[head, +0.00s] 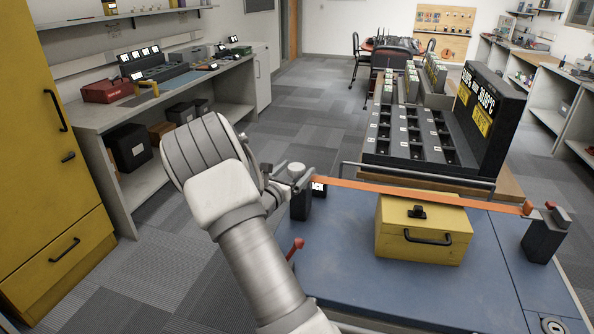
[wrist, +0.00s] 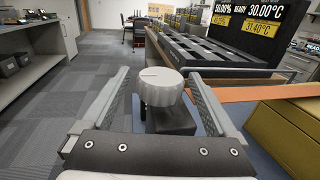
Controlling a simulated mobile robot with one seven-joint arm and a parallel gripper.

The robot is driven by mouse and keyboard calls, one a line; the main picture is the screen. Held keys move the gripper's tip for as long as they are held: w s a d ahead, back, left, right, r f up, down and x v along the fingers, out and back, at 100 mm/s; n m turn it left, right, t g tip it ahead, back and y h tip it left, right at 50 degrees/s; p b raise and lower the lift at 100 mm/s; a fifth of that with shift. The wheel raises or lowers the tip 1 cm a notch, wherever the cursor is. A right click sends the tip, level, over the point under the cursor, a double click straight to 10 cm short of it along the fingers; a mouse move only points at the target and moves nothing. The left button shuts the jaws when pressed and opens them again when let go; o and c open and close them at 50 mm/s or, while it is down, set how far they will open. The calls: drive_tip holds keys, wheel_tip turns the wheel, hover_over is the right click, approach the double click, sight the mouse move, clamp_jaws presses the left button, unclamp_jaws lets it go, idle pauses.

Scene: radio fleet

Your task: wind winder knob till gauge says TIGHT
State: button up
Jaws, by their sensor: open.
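The winder knob (wrist: 160,87) is a pale ribbed cap with a line mark on top, on a dark post (wrist: 170,119). In the head view the knob (head: 296,169) tops the dark post at the left end of an orange strap. My gripper (wrist: 160,85) is open, its two fingers on either side of the knob with gaps between. In the head view my gripper (head: 277,182) is partly hidden behind my arm. The orange strap (head: 420,196) runs over a yellow case (head: 420,236) to a dark post (head: 545,235) at right. A small lit display (head: 318,187) beside the knob is too small to read.
The blue tabletop (head: 360,275) carries the case and posts. A red-tipped lever (head: 296,247) stands at its left edge. Behind is a slotted rack (head: 410,140) with a black sign (head: 487,115). A grey workbench (head: 95,115) and yellow cabinet (head: 40,140) stand at left.

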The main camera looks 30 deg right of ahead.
drive_tip(key=shift+w+d, duration=0.2)
drive_tip(key=shift+d, duration=0.2)
drive_tip(key=c, duration=1.4)
drive_tip(key=shift+o, duration=0.2)
drive_tip(key=shift+m+g+h, duration=0.3)
drive_tip(key=shift+m+g, duration=0.1)
drive_tip(key=shift+g, duration=0.1)
drive_tip(key=m+g, duration=0.1)
drive_tip(key=g, duration=0.1)
drive_tip(key=m+g+h+p, duration=0.1)
drive_tip(key=m+g, duration=0.1)
drive_tip(key=shift+g+h, duration=0.3)
drive_tip(key=shift+g, duration=0.1)
drive_tip(key=m+g, duration=0.3)
drive_tip(key=g, duration=0.2)
drive_tip(key=shift+f+m, duration=0.15)
drive_tip(key=shift+m, duration=0.25)
drive_tip(key=shift+s+m+g+b, duration=0.1)
drive_tip(key=shift+m+g+b, duration=0.4)
drive_tip(key=shift+g, duration=0.6)
drive_tip(key=shift+m+g, duration=0.3)
drive_tip(key=shift+g, duration=0.1)
